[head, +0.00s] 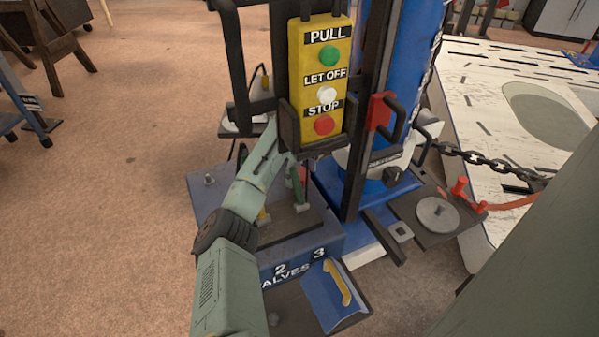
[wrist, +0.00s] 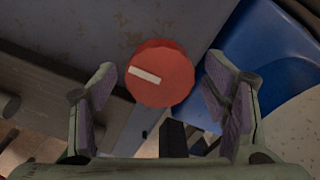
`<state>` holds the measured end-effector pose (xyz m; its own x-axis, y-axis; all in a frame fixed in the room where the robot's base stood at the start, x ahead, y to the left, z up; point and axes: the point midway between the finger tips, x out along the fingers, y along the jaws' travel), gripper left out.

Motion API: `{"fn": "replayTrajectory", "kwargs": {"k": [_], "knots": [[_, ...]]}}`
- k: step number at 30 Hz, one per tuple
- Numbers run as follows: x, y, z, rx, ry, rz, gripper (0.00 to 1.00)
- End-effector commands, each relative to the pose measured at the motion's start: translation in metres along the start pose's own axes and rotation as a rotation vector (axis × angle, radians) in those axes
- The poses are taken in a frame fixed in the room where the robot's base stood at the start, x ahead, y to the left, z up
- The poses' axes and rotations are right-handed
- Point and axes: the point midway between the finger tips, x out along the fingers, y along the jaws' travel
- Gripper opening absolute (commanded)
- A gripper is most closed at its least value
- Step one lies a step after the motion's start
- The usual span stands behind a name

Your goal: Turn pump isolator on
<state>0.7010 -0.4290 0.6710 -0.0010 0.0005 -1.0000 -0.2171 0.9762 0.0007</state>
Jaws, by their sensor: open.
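A round red knob (wrist: 160,76) with a white line across its face shows in the wrist view, mounted on a grey surface. The line lies nearly level, its right end slightly lower. I take this knob to be the pump isolator; no label on it is visible. My gripper (wrist: 160,90) is open, one finger left and one finger right of the knob, with gaps on both sides. Nothing is held. I cannot tell how far the fingertips are from the knob. In the head view my arm reaches up behind the yellow button panel (head: 297,80), and the fingertips are hidden.
The panel reads PULL, LET OFF and STOP. Behind it stands a blue column (head: 408,60). A blue valve box (head: 322,243) sits below, beside my arm. A chain (head: 490,160) hangs right, by a white slotted table (head: 470,95). Open carpet (head: 110,220) lies left.

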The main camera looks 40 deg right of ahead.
Motion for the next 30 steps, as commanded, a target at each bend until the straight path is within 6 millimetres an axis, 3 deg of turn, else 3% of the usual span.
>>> {"fn": "replayTrajectory", "kwargs": {"k": [7,11,24,30], "knots": [[-0.001,0.0,0.001,-0.001,-0.001,-0.001,0.69],[-0.011,-0.001,0.001,-0.001,-0.002,-0.003,0.69],[-0.098,-0.001,0.001,0.0,-0.005,-0.002,0.69],[-0.118,0.0,0.001,-0.001,-0.002,-0.001,0.69]]}}
